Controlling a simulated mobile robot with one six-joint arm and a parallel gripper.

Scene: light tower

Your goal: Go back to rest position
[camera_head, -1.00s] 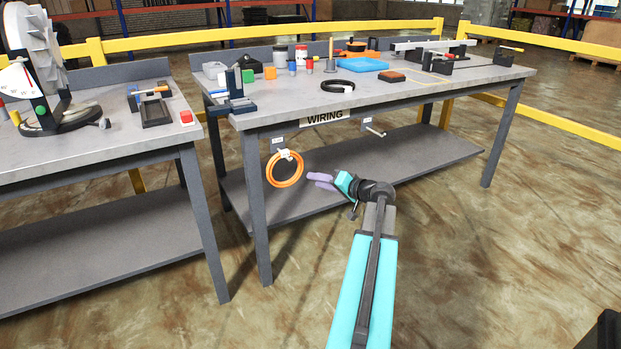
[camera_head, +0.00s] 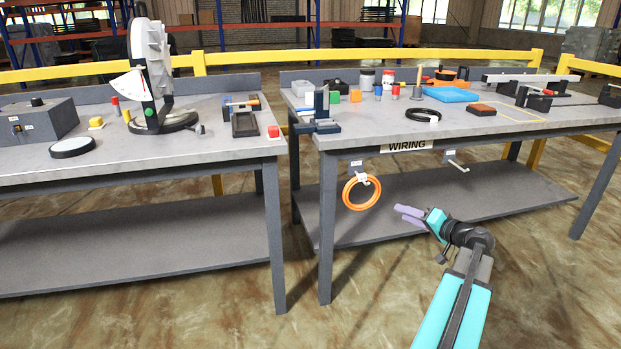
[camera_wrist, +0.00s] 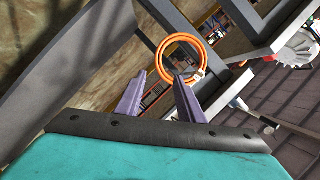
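My gripper (camera_head: 408,215) is in front of the wiring bench, below its top and over the front of its lower shelf. In the wrist view its two purple fingers (camera_wrist: 160,103) stand apart with nothing between them. An orange ring of cable (camera_head: 361,192) hangs on a hook under the front edge of the bench, to the left of my gripper and apart from it. The orange ring also shows in the wrist view (camera_wrist: 163,62), beyond the fingertips.
The wiring bench (camera_head: 560,118) carries a black cable coil (camera_head: 423,115), a blue tray (camera_head: 451,95) and several tools. An empty hook (camera_head: 457,165) is at its front. A second bench (camera_head: 130,165) stands left, with a grey box (camera_head: 38,122). Open floor lies in front.

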